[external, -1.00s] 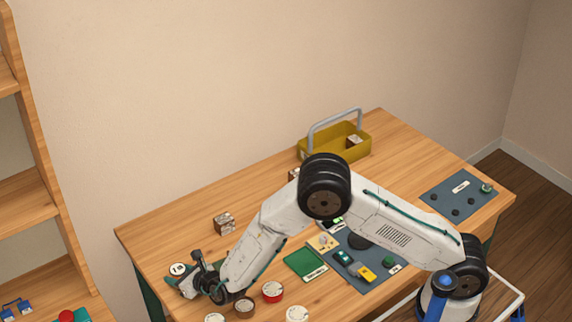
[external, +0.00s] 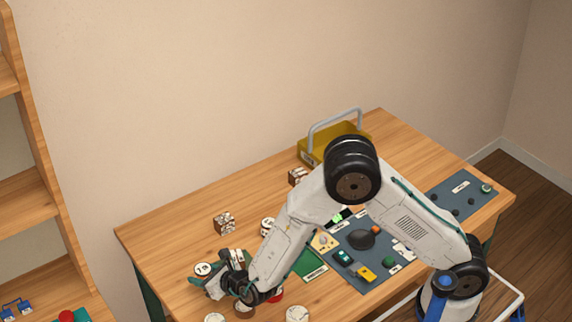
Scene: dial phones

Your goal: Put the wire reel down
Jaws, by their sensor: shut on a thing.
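A wire reel (external: 203,269) with a round white labelled top is at the left end of my arm, over the left part of the table. My gripper (external: 211,280) is shut on it, and the fingers are partly hidden by the wrist. I cannot tell whether the reel touches the tabletop.
Similar round reels stand at the front of the table, including a white-topped one (external: 297,314) and a red one (external: 277,295) partly behind my wrist. A brown patterned block (external: 224,223) stands further back. A yellow tote (external: 309,157) is at the back. The left rear tabletop is clear.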

